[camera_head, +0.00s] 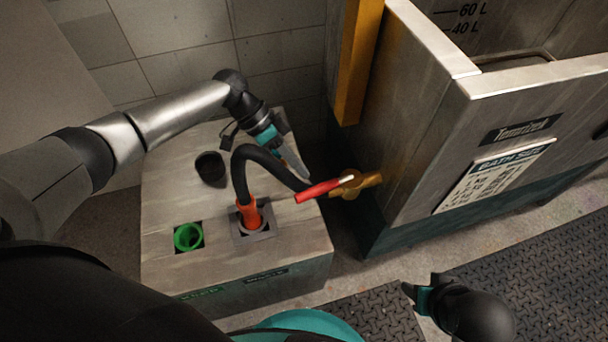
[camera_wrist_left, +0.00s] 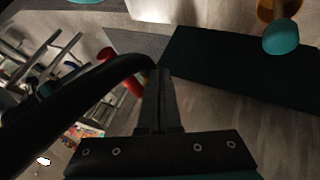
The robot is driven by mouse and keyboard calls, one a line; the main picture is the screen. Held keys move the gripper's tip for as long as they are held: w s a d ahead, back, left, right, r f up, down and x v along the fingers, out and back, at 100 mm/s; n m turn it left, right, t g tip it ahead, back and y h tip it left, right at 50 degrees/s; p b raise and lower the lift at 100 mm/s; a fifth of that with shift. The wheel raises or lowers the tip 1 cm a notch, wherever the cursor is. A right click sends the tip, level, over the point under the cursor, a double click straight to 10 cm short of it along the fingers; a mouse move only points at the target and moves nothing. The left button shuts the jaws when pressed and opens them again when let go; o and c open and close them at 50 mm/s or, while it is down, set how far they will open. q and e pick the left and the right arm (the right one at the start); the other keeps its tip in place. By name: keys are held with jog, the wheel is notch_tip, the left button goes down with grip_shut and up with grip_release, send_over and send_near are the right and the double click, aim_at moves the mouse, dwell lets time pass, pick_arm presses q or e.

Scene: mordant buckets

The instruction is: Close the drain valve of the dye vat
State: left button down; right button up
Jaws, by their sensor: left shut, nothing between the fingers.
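The dye vat (camera_head: 420,130) stands on the right in the head view. Its brass drain valve (camera_head: 368,181) sticks out low from its left side. The red lever (camera_head: 318,191) points left from the valve, roughly in line with the brass body. My left gripper (camera_head: 303,174) is shut and empty, just above and left of the lever, beside the black hose. A gap to the lever is hard to judge. In the left wrist view the shut fingers (camera_wrist_left: 160,85) show with the hose close on their left. My right gripper (camera_head: 422,295) is low in the head view, its jaws unclear.
A grey box (camera_head: 290,235) stands left of the vat. The black hose (camera_head: 262,154) arches from an orange fitting (camera_head: 250,213) in its top toward the valve. A green-rimmed hole (camera_head: 188,237) and a dark cup (camera_head: 210,168) are also on top.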

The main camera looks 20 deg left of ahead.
aim_at(324, 188)
pick_arm(q)
jog(key=shift+s+d+r, duration=0.2)
jog(key=shift+s+d, duration=0.25)
jog(key=shift+s, duration=0.1)
jog(key=shift+s+d+r, duration=0.15)
jog(key=shift+s+d, duration=0.3)
jog(key=shift+s, duration=0.05)
jog(key=shift+s+d, duration=0.1)
